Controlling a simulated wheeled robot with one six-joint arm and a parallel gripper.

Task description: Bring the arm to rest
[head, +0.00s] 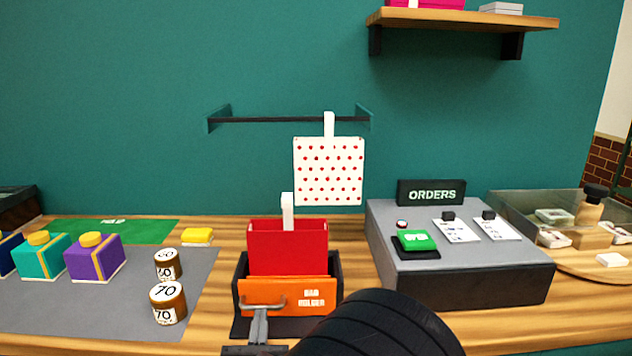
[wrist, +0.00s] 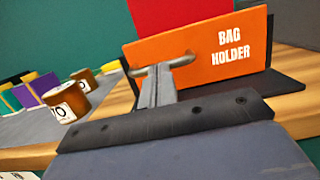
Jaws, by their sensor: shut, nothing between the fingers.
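My gripper (head: 261,314) is shut and empty, its fingers held together. It is in front of the orange bag holder (head: 310,297), close to the grey handle (head: 284,300) on its front panel. In the wrist view my gripper (wrist: 157,72) points at the same handle (wrist: 181,62); I cannot tell whether they touch. My dark arm reaches in from the lower edge of the head view. A red bag (head: 288,247) with a white tag stands upright in the bag holder.
A dotted white bag (head: 328,171) hangs from the wall rail (head: 285,120). An orders console (head: 455,260) stands to the right. On the left, two brown weights (head: 168,305) and several coloured boxes (head: 93,259) sit on a grey mat (head: 215,290).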

